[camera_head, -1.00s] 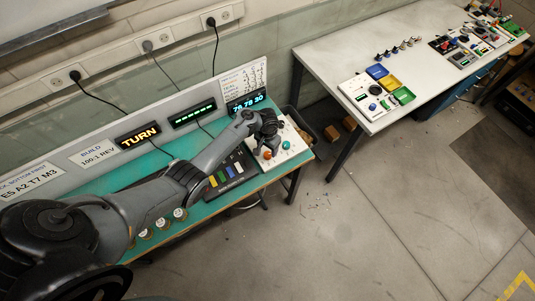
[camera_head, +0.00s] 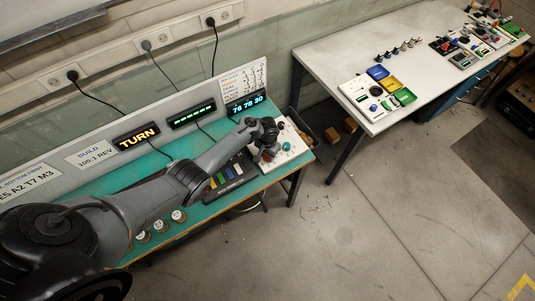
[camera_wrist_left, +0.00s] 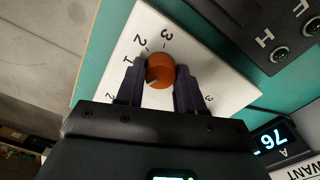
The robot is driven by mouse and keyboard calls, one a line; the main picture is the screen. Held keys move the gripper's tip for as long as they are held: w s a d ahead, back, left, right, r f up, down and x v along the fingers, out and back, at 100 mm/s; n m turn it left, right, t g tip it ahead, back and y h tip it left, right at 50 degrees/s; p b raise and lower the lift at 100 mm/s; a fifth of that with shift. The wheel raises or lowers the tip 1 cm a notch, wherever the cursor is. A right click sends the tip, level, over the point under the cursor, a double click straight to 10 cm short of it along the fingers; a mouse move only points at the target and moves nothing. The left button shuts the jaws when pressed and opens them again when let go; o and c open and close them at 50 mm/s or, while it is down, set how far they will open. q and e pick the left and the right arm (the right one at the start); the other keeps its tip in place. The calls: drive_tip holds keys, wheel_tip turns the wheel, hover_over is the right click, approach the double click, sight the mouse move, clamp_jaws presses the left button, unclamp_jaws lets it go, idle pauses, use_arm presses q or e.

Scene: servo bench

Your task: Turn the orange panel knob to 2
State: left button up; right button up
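The orange panel knob (camera_wrist_left: 160,70) stands on a white panel (camera_wrist_left: 215,65) with the printed marks 1, 2 and 3 at its upper left and top in the left wrist view. My left gripper (camera_wrist_left: 160,82) has one finger on each side of the knob, and the knob fills the gap between them. I cannot see a pointer on the knob. In the head view my left gripper (camera_head: 266,151) is over the left part of the white panel (camera_head: 292,156) and largely hides the knob. My right gripper is in no view.
A dark box with coloured buttons (camera_head: 231,178) lies left of the panel on the green bench (camera_head: 205,208). A green knob (camera_head: 286,146) is close beside my gripper on the panel. A blue number display (camera_head: 246,104) stands behind. A second table (camera_head: 345,57) is further right.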

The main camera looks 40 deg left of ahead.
use_arm(q)
drive_tip(key=c, duration=0.3)
drive_tip(key=m, duration=0.3)
drive_tip(key=shift+m+p, duration=0.3)
drive_tip(key=m, duration=0.4)
drive_tip(key=shift+m, duration=0.3)
drive_tip(key=m+b, duration=0.1)
drive_tip(key=m, duration=0.3)
drive_tip(key=shift+f, duration=0.1)
drive_tip(key=shift+m+b, duration=0.85)
drive_tip(key=shift+m, duration=1.95)
